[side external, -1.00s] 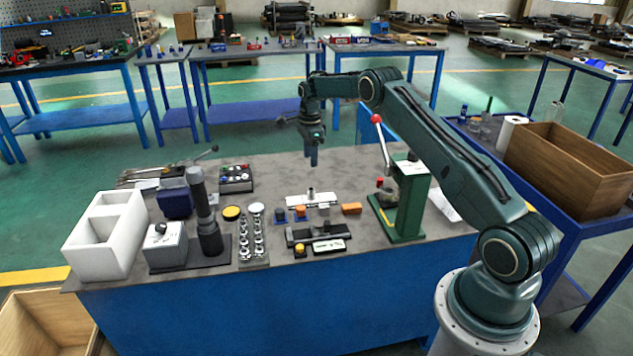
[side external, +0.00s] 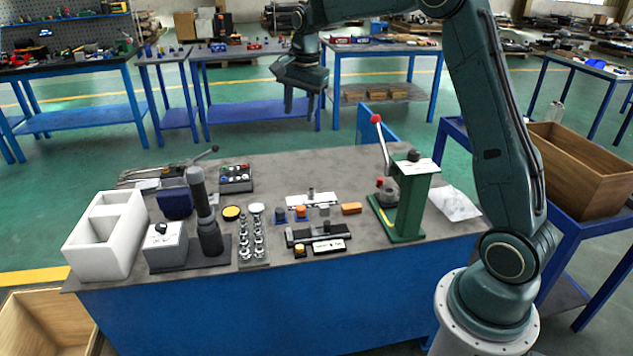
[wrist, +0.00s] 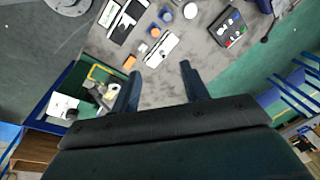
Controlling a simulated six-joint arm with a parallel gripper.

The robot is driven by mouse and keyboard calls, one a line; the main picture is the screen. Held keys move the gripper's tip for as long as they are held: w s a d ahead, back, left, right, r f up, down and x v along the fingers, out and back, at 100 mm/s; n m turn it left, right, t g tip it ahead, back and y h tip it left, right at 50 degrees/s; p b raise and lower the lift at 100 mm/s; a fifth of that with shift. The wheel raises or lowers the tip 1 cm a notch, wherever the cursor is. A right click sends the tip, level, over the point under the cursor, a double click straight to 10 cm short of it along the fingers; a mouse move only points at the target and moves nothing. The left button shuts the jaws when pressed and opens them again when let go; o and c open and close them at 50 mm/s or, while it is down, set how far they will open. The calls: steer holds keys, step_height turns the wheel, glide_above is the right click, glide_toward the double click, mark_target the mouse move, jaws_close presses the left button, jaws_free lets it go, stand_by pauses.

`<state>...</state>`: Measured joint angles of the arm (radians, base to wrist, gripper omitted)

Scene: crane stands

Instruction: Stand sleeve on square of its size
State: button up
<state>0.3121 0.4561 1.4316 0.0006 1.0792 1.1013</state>
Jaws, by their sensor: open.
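A small grey upright cylinder, which looks like the sleeve (side external: 311,191), stands at the white plate (side external: 325,199) near the middle of the bench. I cannot make out the squares or their sizes on the plate. The plate also shows in the wrist view (wrist: 161,49), ahead of my fingers. My gripper (side external: 299,104) is open and empty, high above the back of the bench and clear of everything. Its two spread fingers (wrist: 160,70) show in the wrist view with nothing between them.
A blue piece (side external: 281,215), an orange-topped piece (side external: 301,211) and an orange block (side external: 351,208) lie close to the plate. A green lever press (side external: 408,205) stands to the right. A tall dark cylinder (side external: 206,215) and white bin (side external: 104,240) stand left. The back of the bench is mostly clear.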

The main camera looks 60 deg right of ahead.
steer(key=s+a+r+n+t, duration=0.1)
steer(key=s+a+r+n, duration=0.35)
steer(key=s, duration=0.25)
steer(key=s+a+r+n+t, duration=0.1)
steer(key=s+a+r+n, duration=0.25)
steer(key=s+a, duration=0.35)
steer(key=s+a+f+n, duration=0.1)
steer(key=s+n, duration=0.1)
steer(key=s, duration=0.4)
steer(key=s+a+f+n+t, duration=0.1)
steer(key=s+a+f+n, duration=0.1)
steer(key=s, duration=0.4)
steer(key=s+a+f+n, duration=0.1)
steer(key=s+n, duration=0.3)
steer(key=s, duration=0.2)
steer(key=shift+s+a+f+t+y, duration=0.25)
steer(key=shift+a+t+y, duration=0.05)
steer(key=shift+a, duration=0.1)
